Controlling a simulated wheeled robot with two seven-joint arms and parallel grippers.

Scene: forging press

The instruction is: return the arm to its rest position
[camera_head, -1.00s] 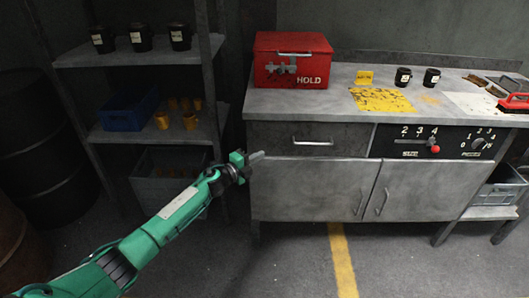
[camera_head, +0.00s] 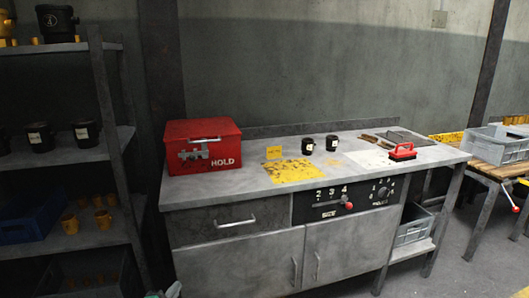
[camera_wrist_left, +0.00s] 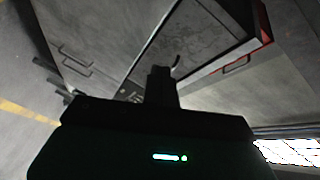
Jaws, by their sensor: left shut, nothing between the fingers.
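Only a small tip of my left gripper (camera_head: 172,290) shows at the bottom edge of the head view, in front of the workbench's left end. In the left wrist view my left gripper's dark fingers (camera_wrist_left: 162,86) are together, with nothing between them. They point toward the grey bench (camera_wrist_left: 190,45), apart from it as far as I can tell. The rest of my left arm is out of the head view. My right arm and gripper are in neither view.
The workbench (camera_head: 240,190) carries a red HOLD box (camera_head: 203,146), two black cups (camera_head: 320,145) and a red-handled brush (camera_head: 403,152). A shelf (camera_head: 100,160) with black cups and a blue bin (camera_head: 25,222) stands left. A grey crate (camera_head: 497,143) sits on a table at right.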

